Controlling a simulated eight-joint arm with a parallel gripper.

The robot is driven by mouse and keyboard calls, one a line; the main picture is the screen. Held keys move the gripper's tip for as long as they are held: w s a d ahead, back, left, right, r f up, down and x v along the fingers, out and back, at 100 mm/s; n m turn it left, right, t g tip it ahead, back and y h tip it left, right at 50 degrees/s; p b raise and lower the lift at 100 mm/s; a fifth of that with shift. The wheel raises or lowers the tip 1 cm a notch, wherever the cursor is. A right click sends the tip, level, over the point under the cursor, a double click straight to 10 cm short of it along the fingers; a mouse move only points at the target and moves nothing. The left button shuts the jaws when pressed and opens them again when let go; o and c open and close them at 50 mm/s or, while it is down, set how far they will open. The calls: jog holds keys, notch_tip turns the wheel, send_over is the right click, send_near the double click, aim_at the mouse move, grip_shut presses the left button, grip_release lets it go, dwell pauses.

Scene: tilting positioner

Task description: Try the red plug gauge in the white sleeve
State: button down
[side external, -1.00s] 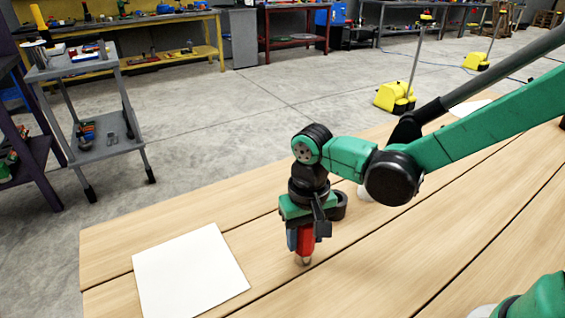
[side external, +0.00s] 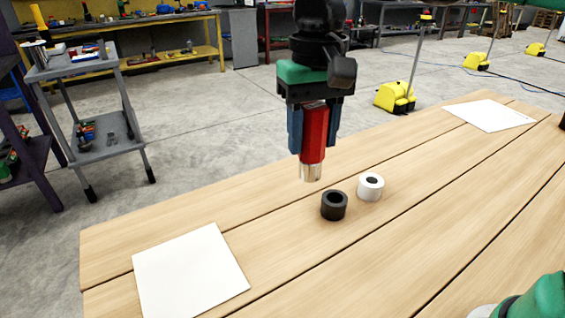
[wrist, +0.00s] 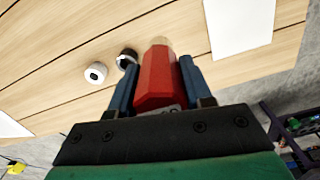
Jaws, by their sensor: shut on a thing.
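My gripper (side external: 312,135) is shut on the red plug gauge (side external: 314,132) and holds it upright above the table, with its silvery tip (side external: 311,172) pointing down. In the wrist view the red gauge (wrist: 157,80) sits between the two blue fingers. The white sleeve (side external: 370,188) stands on the table with its dark bore facing up, to the right of and below the gauge tip. It also shows in the wrist view (wrist: 95,73). The gauge and the sleeve are apart.
White sheets lie on the wooden table (side external: 250,225), one at the near left (side external: 190,272) and one at the far right (side external: 490,115). The table is otherwise mostly clear.

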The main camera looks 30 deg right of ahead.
jog(key=shift+r, duration=0.45)
jog(key=shift+w+d+r, duration=0.1)
jog(key=shift+w+d, duration=0.15)
jog(key=shift+d, duration=0.05)
jog(key=w+d+f+m, duration=0.2)
jog(key=d+f+m, duration=0.1)
jog(key=d+f, duration=0.4)
jog(key=w+d+f+m, duration=0.3)
jog(key=d+f, duration=0.4)
jog(key=d, duration=0.7)
jog(key=shift+w+d+f, duration=0.15)
jog(key=shift+w+d, duration=0.15)
jog(key=shift+f, duration=0.6)
jog(key=shift+r, duration=0.1)
dwell(0.4)
notch_tip(320, 180, up, 7)
jog(key=shift+r, duration=0.15)
dwell(1.0)
